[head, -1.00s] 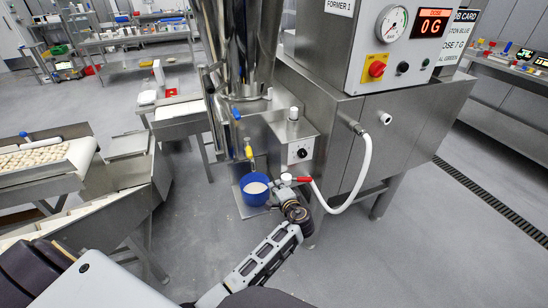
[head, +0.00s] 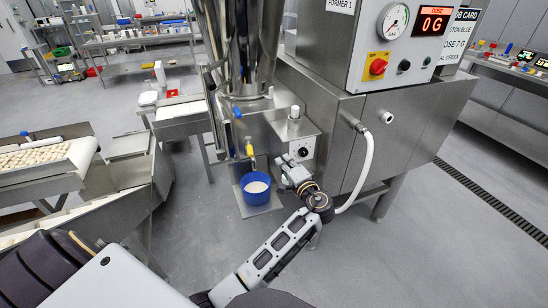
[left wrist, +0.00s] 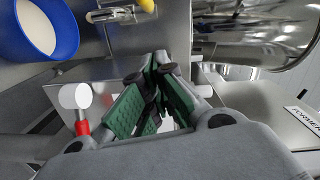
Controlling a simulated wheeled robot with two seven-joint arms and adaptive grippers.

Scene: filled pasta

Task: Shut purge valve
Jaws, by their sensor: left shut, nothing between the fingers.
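A valve with a yellow grip (head: 249,151) sits on the machine above a blue tub (head: 257,188) of white filling. In the left wrist view the yellow knob (left wrist: 147,5) and a metal cross-piece (left wrist: 112,15) show at the top, beside the tub (left wrist: 40,28). I cannot tell for certain which fitting is the purge valve. A white-ended part with a red collar (left wrist: 82,127) stands left of the fingers. My left gripper (head: 286,173) is right of the tub, in front of the machine; its green-padded fingers (left wrist: 152,92) are shut and empty. My right gripper is out of view.
A white hose (head: 367,170) loops down the machine's front; its lower end is hidden behind my arm. A knob box (head: 301,150) stands just above the gripper. A conveyor (head: 75,157) lies left. Open floor (head: 420,235) lies right.

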